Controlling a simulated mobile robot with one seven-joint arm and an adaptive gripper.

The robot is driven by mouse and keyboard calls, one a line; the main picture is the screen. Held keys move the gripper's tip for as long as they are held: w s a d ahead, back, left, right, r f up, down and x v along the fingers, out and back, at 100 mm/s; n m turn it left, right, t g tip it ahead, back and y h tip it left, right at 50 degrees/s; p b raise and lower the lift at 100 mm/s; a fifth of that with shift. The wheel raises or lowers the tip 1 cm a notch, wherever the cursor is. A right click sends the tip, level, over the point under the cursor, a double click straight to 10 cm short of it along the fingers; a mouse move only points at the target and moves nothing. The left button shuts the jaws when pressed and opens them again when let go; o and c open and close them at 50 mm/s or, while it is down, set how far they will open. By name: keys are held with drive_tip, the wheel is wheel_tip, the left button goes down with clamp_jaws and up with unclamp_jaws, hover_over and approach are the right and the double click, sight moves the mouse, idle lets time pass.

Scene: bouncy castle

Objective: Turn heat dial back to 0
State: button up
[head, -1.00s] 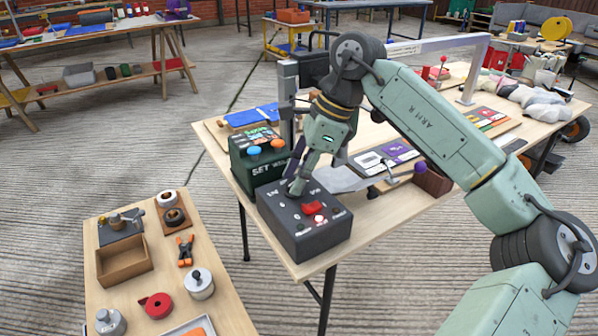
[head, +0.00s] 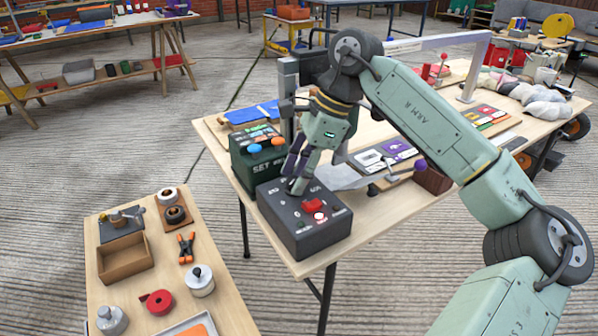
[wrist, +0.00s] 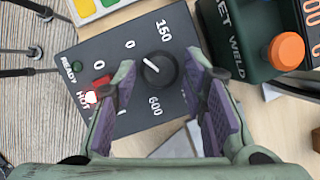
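The heat dial (wrist: 160,70) is a round black knob with a white pointer line, on a dark control box (wrist: 115,60). In the wrist view its pointer aims up-left, roughly toward a 0 mark; marks 150 and 600 also show. My gripper (wrist: 168,95) is open, its two purple-padded fingers on either side of the dial with gaps between them and the knob. In the head view my gripper (head: 297,180) points down over the back left of the control box (head: 310,235), hiding most of the dial.
A red switch (head: 313,205) sits on the same box. A green welder box (head: 255,155) with orange and blue knobs stands close behind it. A side table (head: 225,285) with small parts is at left.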

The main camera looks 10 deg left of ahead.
drive_tip(key=shift+o, duration=0.4)
drive_tip(key=v, duration=1.2)
